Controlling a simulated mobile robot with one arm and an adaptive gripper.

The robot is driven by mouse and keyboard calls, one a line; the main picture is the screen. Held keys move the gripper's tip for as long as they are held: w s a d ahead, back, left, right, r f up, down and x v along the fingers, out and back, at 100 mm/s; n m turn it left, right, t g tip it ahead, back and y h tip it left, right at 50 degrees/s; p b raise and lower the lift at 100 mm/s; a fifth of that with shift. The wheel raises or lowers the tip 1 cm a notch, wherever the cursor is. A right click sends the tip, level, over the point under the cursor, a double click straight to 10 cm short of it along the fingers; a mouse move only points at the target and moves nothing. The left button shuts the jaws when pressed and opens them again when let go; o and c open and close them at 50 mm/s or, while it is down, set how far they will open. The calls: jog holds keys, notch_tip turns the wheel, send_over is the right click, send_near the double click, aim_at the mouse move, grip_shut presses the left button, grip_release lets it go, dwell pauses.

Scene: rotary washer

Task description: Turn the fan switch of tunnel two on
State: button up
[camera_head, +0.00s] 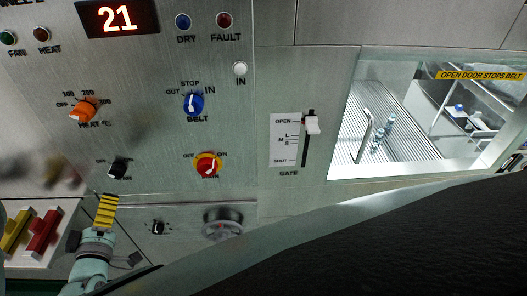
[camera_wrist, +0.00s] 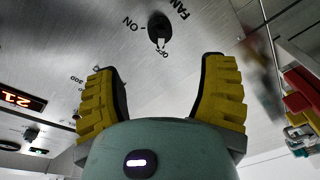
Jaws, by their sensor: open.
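The fan switch is a black rotary knob (camera_head: 118,167) on the steel panel, below the orange heat dial, in the head view. In the wrist view the black knob (camera_wrist: 160,28) shows with its ON, OFF and FAN lettering, and its white mark points toward OFF. Which tunnel it serves is not readable. My gripper (camera_head: 106,208) is just below the knob in the head view. In the wrist view my gripper (camera_wrist: 166,75) has its two yellow ribbed fingers spread wide with nothing between them. The knob lies beyond the fingertips, apart from them.
The orange heat dial (camera_head: 84,110), blue belt knob (camera_head: 194,103) and red-yellow main switch (camera_head: 208,164) share the panel. A gate lever (camera_head: 311,124) is to the right. A rack with red and yellow items (camera_head: 44,232) stands left of my gripper. A handwheel (camera_head: 222,225) sits lower down.

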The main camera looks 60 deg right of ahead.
aim_at(116, 177)
jog(key=p+x, duration=0.1)
jog(key=x, duration=0.4)
jog(key=shift+w+d, duration=0.2)
jog(key=shift+x, duration=1.9)
jog(key=shift+b+x, duration=0.5)
jog(key=shift+x, duration=0.4)
jog(key=shift+o, duration=0.2)
grip_shut()
